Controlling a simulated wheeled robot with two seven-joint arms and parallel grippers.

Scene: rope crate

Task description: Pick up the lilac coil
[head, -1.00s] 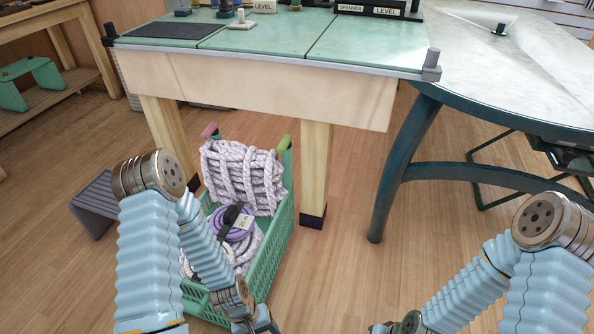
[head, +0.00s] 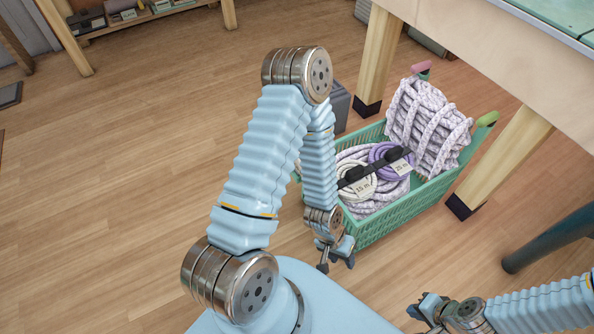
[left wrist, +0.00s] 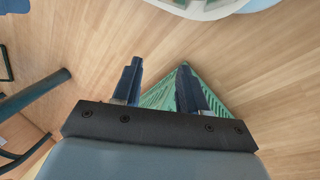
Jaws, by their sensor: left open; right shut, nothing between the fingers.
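The lilac coil (head: 384,156) lies in the green crate (head: 399,217) on the floor, with a black band and a white tag on it. A cream coil (head: 350,176) with a similar band and tag lies beside it to the left. My left gripper (head: 335,261) is open and empty, low in front of the crate's near left corner and apart from the coils. In the left wrist view its open fingers (left wrist: 158,88) show with a corner of the green crate (left wrist: 182,78) beyond them. My right gripper (head: 420,311) is at the bottom right, away from the crate.
Thick white and lilac rope (head: 425,125) is heaped at the crate's back right, and more rope lies under the coils. The workbench (head: 480,45) and its legs (head: 500,160) stand close behind and right of the crate. Open wooden floor (head: 130,180) is at left.

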